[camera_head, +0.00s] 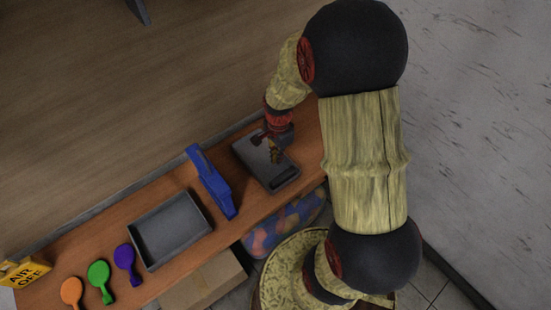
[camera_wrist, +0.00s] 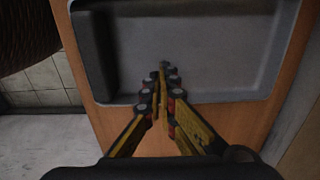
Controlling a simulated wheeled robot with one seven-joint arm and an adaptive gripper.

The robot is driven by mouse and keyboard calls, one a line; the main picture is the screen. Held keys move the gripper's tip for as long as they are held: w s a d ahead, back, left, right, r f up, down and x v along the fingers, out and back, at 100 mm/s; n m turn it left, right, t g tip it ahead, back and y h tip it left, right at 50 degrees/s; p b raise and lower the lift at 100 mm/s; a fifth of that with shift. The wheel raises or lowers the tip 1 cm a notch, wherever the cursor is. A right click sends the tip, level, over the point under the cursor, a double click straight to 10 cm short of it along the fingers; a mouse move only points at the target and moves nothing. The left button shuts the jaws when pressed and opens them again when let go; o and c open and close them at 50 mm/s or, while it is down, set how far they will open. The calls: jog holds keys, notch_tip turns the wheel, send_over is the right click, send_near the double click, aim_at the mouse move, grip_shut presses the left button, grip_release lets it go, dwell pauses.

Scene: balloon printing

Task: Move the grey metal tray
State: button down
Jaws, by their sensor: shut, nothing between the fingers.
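Two grey tray-like things are on the wooden shelf. One is an open rectangular grey tray (camera_head: 170,230) with raised walls, empty, at the left of the blue object. The other is a shallow dark grey tray (camera_head: 258,153) with a rim, under my gripper (camera_head: 275,156). In the wrist view, a grey tray (camera_wrist: 225,50) with raised edges fills the upper middle. My gripper (camera_wrist: 163,75) is shut and empty, its fingertips together over the tray floor. I cannot tell whether the tips touch it. The arm and gripper hide part of this tray in the head view.
A blue upright object (camera_head: 212,182) stands between the two trays. A cardboard box (camera_head: 205,283) and a bin of coloured items (camera_head: 285,225) are below the shelf's front edge.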

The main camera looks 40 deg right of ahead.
jog(key=d+p, duration=0.1)
jog(key=d, duration=0.7)
jog(key=d+p, duration=0.1)
jog(key=d, duration=0.8)
jog(key=w+d+p, duration=0.1)
jog(key=d, duration=0.8)
jog(key=shift+d, duration=0.25)
